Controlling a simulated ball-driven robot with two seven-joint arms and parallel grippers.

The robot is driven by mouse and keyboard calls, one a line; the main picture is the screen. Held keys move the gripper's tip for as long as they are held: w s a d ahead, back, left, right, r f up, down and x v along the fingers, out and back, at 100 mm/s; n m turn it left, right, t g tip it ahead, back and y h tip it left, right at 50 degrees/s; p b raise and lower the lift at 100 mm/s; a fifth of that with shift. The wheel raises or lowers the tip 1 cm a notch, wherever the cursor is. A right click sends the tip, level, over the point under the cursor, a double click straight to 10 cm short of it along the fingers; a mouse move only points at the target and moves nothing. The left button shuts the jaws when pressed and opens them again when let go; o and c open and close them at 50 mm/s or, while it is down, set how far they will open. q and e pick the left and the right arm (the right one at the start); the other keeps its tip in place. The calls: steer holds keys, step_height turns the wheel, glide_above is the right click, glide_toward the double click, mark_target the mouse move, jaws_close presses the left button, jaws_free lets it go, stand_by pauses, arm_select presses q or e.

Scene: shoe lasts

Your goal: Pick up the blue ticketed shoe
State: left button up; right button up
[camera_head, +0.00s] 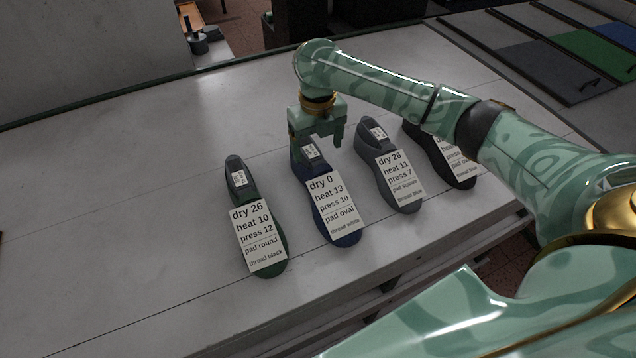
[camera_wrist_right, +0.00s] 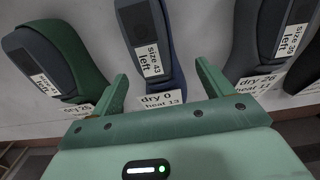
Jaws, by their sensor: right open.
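The blue shoe last (camera_head: 348,239) lies on the grey table with white tickets on it; the large one reads "dry 0, heat 13, press 10, pad oval, thread white". My right gripper (camera_head: 318,148) is open over its heel end and partly hides that end. In the right wrist view the blue shoe (camera_wrist_right: 178,75) lies between the two spread fingers of the gripper (camera_wrist_right: 161,72), its small ticket reading "size 43 left". I cannot tell whether the fingers touch it. My left gripper is not in view.
A green ticketed shoe (camera_head: 272,270) lies to the left. A grey ticketed shoe (camera_head: 370,133) lies close to the right, and a black one (camera_head: 436,156) beyond it is partly hidden by my arm. The table (camera_head: 110,210) is clear at left. Coloured panels (camera_head: 590,50) lie at the back right.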

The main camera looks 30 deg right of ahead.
mark_target(314, 154)
steer(key=shift+f, duration=0.6)
steer(key=f+b, duration=0.1)
steer(key=f, duration=0.2)
steer(key=f+b, duration=0.1)
steer(key=f, duration=0.1)
steer(key=shift+w+a+b, duration=0.1)
steer(key=shift+a+b, duration=0.2)
steer(key=shift+a, duration=0.05)
steer(key=shift+r, duration=0.1)
steer(key=shift+c, duration=0.6)
steer(key=c, duration=1.6)
